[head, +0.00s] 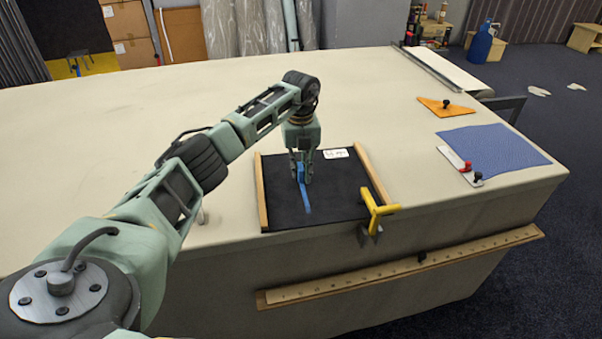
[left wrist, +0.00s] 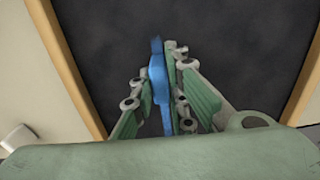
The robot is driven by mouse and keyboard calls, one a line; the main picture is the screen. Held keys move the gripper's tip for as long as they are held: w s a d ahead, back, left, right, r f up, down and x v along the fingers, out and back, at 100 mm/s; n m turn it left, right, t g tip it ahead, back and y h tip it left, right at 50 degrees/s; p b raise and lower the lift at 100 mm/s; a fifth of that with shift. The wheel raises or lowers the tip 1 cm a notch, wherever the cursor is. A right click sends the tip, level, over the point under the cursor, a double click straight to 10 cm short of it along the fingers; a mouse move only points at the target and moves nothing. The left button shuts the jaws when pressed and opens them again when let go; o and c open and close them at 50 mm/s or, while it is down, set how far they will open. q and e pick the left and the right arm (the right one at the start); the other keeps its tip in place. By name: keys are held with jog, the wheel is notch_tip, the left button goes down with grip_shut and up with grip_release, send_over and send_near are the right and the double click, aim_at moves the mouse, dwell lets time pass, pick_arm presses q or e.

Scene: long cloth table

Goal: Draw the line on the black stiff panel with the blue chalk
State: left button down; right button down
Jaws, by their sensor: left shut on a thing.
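The black stiff panel (head: 340,200) lies on the cloth table near its front edge, between two wooden strips. It also fills the middle of the left wrist view (left wrist: 240,50). My left gripper (head: 303,178) points down over the panel. It is shut on the blue chalk (head: 300,172), which shows between the fingers in the left wrist view (left wrist: 158,80). A blue streak (head: 307,205) runs from below the gripper toward the panel's near edge. Whether the chalk tip touches the panel is hard to tell. My right gripper is not in view.
A yellow clamp (head: 376,211) sits at the panel's near right corner. A white label (head: 336,153) lies at its far side. A wooden ruler (head: 400,268) runs along the table's front.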

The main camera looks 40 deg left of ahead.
pick_arm(q)
jog(key=shift+w+a, duration=0.15)
jog(key=shift+a, duration=0.05)
jog(key=shift+w+a+b, duration=0.65)
jog(key=shift+b, duration=0.2)
jog(key=shift+w+a, duration=0.1)
jog(key=shift+w+a+f+b, duration=0.15)
jog(key=shift+w+a+b, duration=0.1)
jog(key=shift+b, duration=0.3)
jog(key=shift+w+a+b, duration=0.35)
jog(key=shift+a+b, duration=0.05)
jog(key=shift+b, duration=0.15)
jog(key=shift+r+p, duration=0.2)
jog(key=shift+p, duration=0.25)
jog(key=shift+s+d+p, duration=0.25)
jog(key=shift+s+p, duration=0.05)
jog(key=shift+p, duration=0.5)
jog(key=shift+s+d+f+p, duration=0.1)
jog(key=shift+s+d+p, duration=0.4)
jog(key=shift+p, duration=0.35)
